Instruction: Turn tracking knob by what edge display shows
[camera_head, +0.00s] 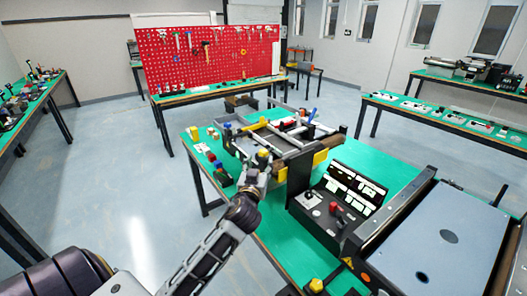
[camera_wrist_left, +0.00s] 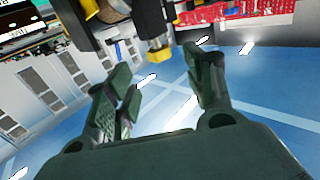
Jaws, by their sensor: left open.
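In the head view my left gripper (camera_head: 258,168) is at the near left corner of the far conveyor frame (camera_head: 290,152). A yellow knob (camera_head: 262,153) shows right at its fingertips. In the left wrist view the open gripper (camera_wrist_left: 163,78) has its two fingers apart with nothing between them. A yellow knob (camera_wrist_left: 157,50) on a dark bracket is just beyond the fingers, apart from them. A black control box (camera_head: 335,208) carries lit displays (camera_head: 355,187), too small to read. A lit display edge (camera_wrist_left: 22,28) shows at the wrist view's top left, also unreadable. My right gripper is out of view.
A wide conveyor with a grey-blue surface (camera_head: 440,262) fills the lower right. Another yellow knob (camera_head: 316,285) sits at its near left corner. Small coloured parts (camera_head: 215,160) lie on the green table left of the far conveyor. Open floor (camera_head: 130,175) lies to the left.

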